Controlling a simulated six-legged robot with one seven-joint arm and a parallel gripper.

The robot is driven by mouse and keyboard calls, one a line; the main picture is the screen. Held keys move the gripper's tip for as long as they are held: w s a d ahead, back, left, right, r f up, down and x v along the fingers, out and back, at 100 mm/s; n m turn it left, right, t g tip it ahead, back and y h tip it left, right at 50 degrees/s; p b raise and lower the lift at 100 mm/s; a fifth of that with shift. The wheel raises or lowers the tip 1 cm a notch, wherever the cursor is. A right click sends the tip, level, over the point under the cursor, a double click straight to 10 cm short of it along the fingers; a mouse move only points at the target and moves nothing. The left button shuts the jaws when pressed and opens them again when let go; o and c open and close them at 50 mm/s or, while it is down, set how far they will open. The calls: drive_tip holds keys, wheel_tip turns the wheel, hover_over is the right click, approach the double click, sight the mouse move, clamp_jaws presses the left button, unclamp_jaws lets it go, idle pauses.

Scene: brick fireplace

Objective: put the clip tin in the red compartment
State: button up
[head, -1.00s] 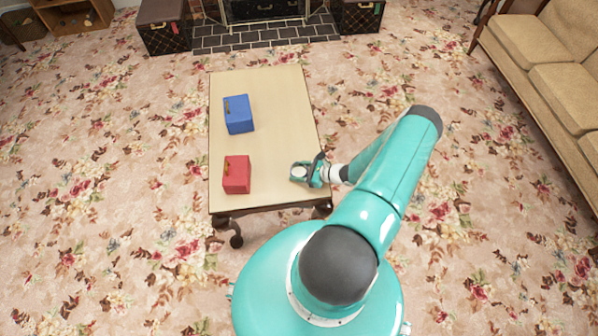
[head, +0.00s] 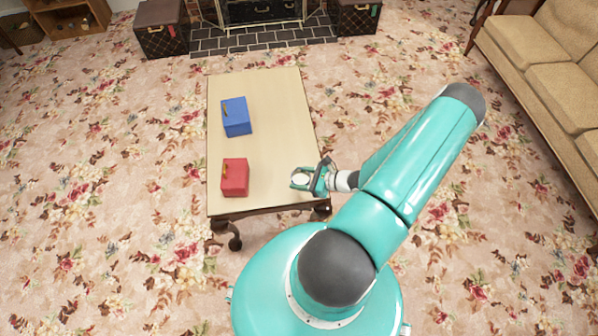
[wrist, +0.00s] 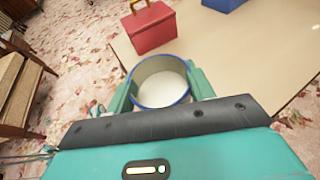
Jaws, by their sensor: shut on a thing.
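The clip tin (head: 301,179) is a small round tin with a pale inside. In the wrist view the tin (wrist: 161,84) shows its blue rim and looks empty. My gripper (head: 306,180) is shut on it, with one teal finger on each side; the gripper also shows in the wrist view (wrist: 161,92). It is at the table's near right corner; any gap beneath the tin is hard to tell. The red compartment (head: 235,178) is a red box with a brass-coloured handle, left of my gripper. It also shows in the wrist view (wrist: 152,31). I see no opening in it.
A blue box (head: 237,117) with a similar handle stands farther back on the pale table (head: 275,110). The tabletop between my gripper and the red box is clear. A beige sofa (head: 540,65) is at the right, and a dark trunk (head: 161,30) is by the hearth.

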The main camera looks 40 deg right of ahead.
drive_tip(key=s+a+r, duration=0.2)
drive_tip(key=s+a, duration=0.1)
drive_tip(key=s, duration=0.2)
drive_tip(key=shift+a+r, duration=0.2)
drive_tip(key=shift+r, duration=0.15)
